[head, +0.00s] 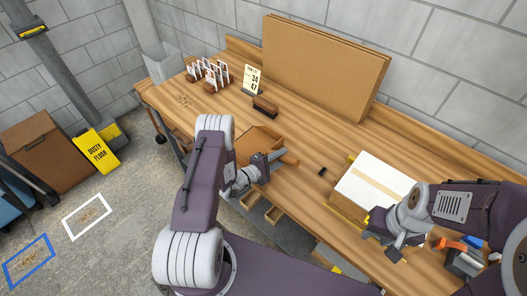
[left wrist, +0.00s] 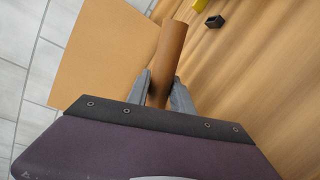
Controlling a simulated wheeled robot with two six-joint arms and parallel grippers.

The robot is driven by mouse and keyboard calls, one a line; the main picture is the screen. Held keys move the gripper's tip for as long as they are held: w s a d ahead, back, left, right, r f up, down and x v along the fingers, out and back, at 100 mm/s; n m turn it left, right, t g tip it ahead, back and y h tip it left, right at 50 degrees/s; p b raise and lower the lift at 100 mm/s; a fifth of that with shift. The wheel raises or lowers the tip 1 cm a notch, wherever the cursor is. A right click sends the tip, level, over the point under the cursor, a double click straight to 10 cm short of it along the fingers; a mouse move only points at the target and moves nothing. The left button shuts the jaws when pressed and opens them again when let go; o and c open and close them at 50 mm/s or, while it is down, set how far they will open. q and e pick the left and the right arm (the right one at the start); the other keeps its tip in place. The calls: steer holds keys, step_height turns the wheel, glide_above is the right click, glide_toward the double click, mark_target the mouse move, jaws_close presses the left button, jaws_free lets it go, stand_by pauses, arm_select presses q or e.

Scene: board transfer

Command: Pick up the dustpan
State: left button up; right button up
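The brown dustpan (head: 256,142) lies on the wooden bench, with its round handle (head: 290,159) pointing right. In the left wrist view the tan pan (left wrist: 100,52) fills the upper left, and the brown handle (left wrist: 170,50) runs up between my fingers. My left gripper (head: 274,157) is at the handle; its two fingers (left wrist: 161,78) sit against both sides of it and look shut on it. My right gripper (head: 384,236) is by the near edge of the white-topped box, and its finger opening is not clear.
A white-topped box (head: 375,181) and a small black block (head: 322,171) are to the right. A brush-like brown block (head: 265,106), a sign (head: 252,79) and card racks (head: 210,72) stand further back. A large brown board (head: 320,60) leans on the wall.

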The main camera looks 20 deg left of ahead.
arm_select(q)
jaws_close()
steer(key=shift+r, duration=0.1)
